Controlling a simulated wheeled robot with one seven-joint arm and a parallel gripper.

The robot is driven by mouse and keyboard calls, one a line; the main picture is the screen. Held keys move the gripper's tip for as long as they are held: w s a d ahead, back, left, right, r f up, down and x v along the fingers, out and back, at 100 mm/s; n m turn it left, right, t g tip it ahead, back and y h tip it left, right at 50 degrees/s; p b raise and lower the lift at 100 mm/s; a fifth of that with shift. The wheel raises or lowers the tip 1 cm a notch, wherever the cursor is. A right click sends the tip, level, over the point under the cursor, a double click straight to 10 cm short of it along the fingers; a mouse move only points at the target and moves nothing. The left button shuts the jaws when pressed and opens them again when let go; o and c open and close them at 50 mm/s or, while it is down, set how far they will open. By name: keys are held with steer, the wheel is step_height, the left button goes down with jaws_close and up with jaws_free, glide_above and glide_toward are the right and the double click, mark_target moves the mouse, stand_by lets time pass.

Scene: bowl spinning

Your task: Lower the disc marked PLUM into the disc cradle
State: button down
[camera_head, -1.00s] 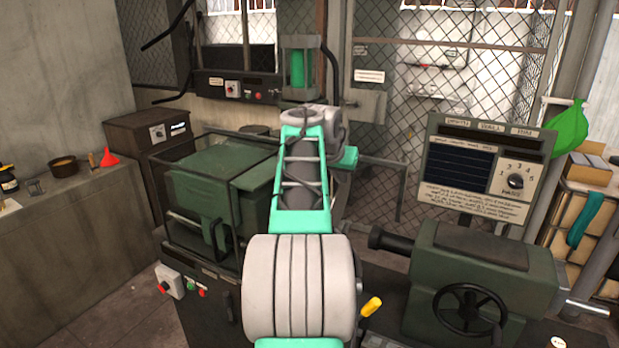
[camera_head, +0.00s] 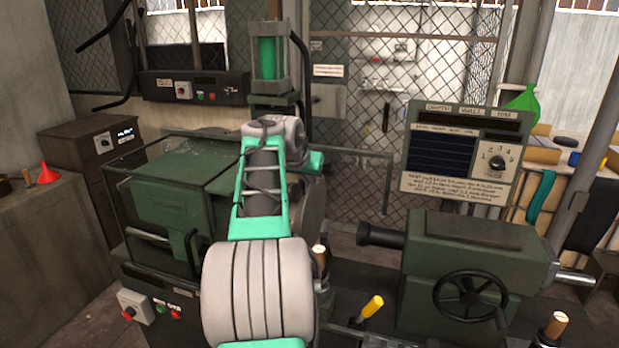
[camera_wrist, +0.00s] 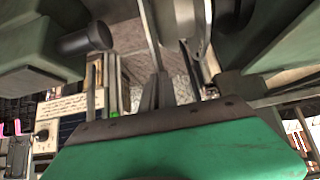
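My gripper is hidden behind my own arm in the head view. In the wrist view its two dark fingers (camera_wrist: 158,90) stand close together beyond the green gripper body, and I cannot tell whether they are open or shut. No disc with a readable PLUM mark shows in either view. A pale grey rounded metal part (camera_wrist: 188,22) lies beyond the fingers at the top of the wrist view; I cannot tell what it is. I cannot make out the disc cradle.
A green lathe tailstock with a black handwheel (camera_head: 470,298) stands at right, under a sign panel (camera_head: 462,155). A green caged housing (camera_head: 170,200) stands at left. Wood-topped levers and a yellow handle (camera_head: 371,306) rise near my arm. Mesh fencing (camera_head: 400,90) closes the back.

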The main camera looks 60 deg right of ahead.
mark_target(310, 193)
step_height(310, 193, down, 8)
steer(key=b, duration=0.5)
steer(key=shift+w+a+r+b, duration=0.1)
steer(key=shift+b, duration=0.25)
steer(key=shift+r, duration=0.2)
steer(key=shift+w+d+r+p, duration=0.1)
steer(key=shift+d+r+p, duration=0.2)
steer(key=shift+r+p, duration=0.4)
steer(key=shift+d+r+p, duration=0.25)
steer(key=shift+r+p, duration=0.25)
steer(key=shift+p, duration=0.25)
steer(key=shift+d+r+p, duration=0.2)
steer(key=shift+r+p, duration=0.1)
steer(key=shift+p, duration=0.1)
steer(key=shift+f, duration=0.2)
steer(key=shift+f+b, duration=0.2)
steer(key=shift+b, duration=0.15)
steer(key=shift+f, duration=0.15)
